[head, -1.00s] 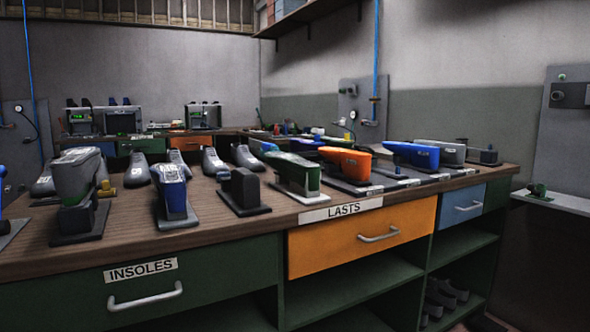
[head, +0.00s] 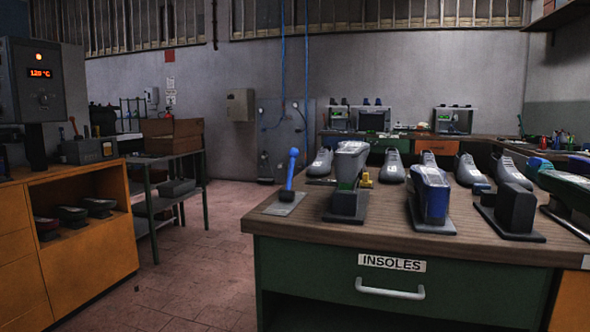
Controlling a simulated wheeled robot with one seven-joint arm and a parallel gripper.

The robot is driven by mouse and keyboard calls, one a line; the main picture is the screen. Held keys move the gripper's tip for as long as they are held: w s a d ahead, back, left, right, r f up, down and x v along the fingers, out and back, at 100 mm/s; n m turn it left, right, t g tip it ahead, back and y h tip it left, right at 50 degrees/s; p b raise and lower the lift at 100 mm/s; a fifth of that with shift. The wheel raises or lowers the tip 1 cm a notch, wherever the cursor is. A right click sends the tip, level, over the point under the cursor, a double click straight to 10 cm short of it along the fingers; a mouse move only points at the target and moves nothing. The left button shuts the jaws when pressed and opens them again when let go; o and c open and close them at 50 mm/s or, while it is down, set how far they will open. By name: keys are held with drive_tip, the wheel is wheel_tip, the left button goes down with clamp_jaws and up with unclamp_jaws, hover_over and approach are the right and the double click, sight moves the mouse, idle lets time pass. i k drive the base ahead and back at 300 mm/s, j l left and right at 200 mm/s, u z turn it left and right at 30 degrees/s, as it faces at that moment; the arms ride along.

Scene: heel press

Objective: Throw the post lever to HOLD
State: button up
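A blue-handled lever (head: 291,168) stands nearly upright on a flat grey plate (head: 284,203) at the left corner of the wooden bench. A smaller red-tipped lever (head: 74,126) rises from a grey box (head: 90,150) on the orange cabinet at the left. No HOLD mark is readable in the head view, so I cannot tell which of these is the post lever. My gripper is not in view.
The bench (head: 330,232) carries shoe lasts and clamp-like tools, with an INSOLES drawer (head: 400,280) in front. An orange cabinet (head: 90,257) with a 120 °C display unit (head: 38,80) stands left. Tiled floor (head: 205,262) between them is clear.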

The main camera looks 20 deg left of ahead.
sight(293, 153)
drive_tip(key=i+j, duration=0.1)
drive_tip(key=j, duration=0.3)
drive_tip(key=i+j, duration=0.1)
drive_tip(key=j, duration=0.3)
drive_tip(key=i+j, duration=0.15)
drive_tip(key=j, duration=0.25)
drive_tip(key=i+j, duration=0.1)
drive_tip(key=j, duration=0.3)
drive_tip(key=i+j, duration=0.1)
drive_tip(key=j, duration=0.3)
drive_tip(key=i+j, duration=0.1)
drive_tip(key=j, duration=0.35)
drive_tip(key=i+j, duration=0.1)
drive_tip(key=j, duration=0.3)
